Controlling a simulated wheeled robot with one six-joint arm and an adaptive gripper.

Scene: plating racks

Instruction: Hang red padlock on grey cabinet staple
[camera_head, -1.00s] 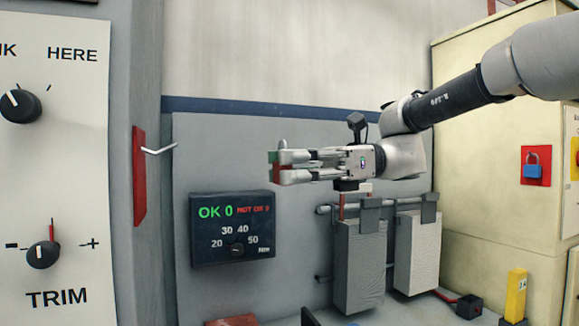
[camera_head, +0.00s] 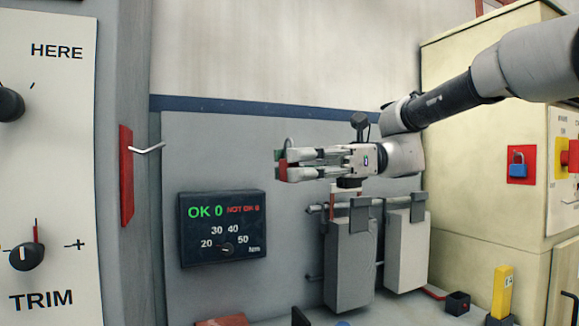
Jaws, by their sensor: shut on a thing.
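My gripper (camera_head: 291,164) is shut on a small red padlock (camera_head: 283,173) at its fingertips, in the middle of the head view. A grey shackle loop shows just above the fingers, and a green patch shows beside the red body; the fingers hide much of the padlock. The staple (camera_head: 149,149) is a pale bent metal rod that sticks out to the right from a red plate (camera_head: 126,176) on the side of the grey cabinet (camera_head: 108,60). The padlock is to the right of the staple, slightly lower in the picture, and apart from it.
A dark display box (camera_head: 222,228) reading "OK 0" is on the grey panel below and left of my gripper. Two grey blocks (camera_head: 350,265) hang from a rail below my gripper. A blue padlock (camera_head: 517,168) hangs on a red plate on the cream cabinet (camera_head: 470,120) at right.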

